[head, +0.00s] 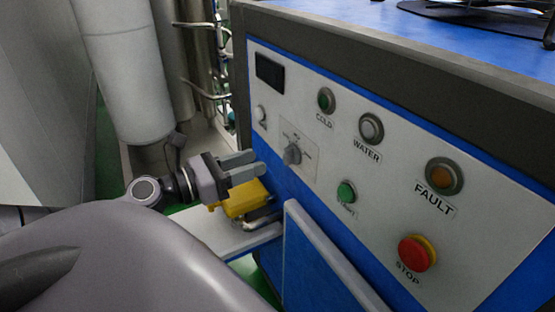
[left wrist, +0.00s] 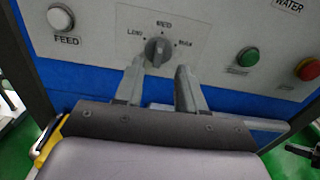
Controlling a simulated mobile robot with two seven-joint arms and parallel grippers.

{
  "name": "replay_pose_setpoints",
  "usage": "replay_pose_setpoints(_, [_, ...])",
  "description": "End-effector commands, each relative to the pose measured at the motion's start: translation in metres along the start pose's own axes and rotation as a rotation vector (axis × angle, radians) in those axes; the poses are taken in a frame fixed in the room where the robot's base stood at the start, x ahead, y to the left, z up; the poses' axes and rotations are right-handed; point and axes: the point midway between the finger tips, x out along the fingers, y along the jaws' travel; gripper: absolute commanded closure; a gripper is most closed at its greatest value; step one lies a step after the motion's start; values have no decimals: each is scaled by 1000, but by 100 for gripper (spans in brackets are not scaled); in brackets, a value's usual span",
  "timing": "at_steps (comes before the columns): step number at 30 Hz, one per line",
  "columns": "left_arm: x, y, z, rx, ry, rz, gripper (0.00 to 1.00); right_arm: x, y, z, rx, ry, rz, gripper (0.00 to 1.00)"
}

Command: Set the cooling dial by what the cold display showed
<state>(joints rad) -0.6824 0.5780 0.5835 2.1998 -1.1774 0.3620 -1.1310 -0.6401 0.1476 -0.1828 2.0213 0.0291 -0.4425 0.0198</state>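The cooling dial (head: 292,154) is a grey knob on the white panel, under the dark display window (head: 270,71). No reading shows in the window. In the left wrist view the dial (left wrist: 157,50) has a left mark "Low", a top mark like "MED" and a blurred right mark. Its ridge looks roughly upright; its exact setting is hard to tell. My left gripper (head: 248,166) is open and empty, left of the dial in the head view. In the wrist view its fingers (left wrist: 158,72) are apart, just below the dial, apparently not gripping it. My right gripper is not in view.
The panel also holds a COLD button (head: 325,100), a WATER lamp (head: 371,128), an orange FAULT lamp (head: 444,177), a green button (head: 346,193) and a red STOP button (head: 416,253). A yellow part (head: 243,200) and a pipe sit below my left gripper.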

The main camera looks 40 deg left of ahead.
Motion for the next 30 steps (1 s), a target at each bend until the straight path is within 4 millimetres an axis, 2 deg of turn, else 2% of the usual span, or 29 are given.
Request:
replay_pose_setpoints(5, [12, 0, 4, 29, 2, -6, 61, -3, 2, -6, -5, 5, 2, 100])
replay_pose_setpoints(10, [34, 0, 4, 26, 1, -5, 61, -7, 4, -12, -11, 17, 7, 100])
replay_pose_setpoints(18, [62, 0, 3, 22, 0, -2, 61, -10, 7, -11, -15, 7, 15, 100])
replay_pose_setpoints(30, [71, 0, 1, 20, 2, -1, 61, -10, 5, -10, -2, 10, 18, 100])
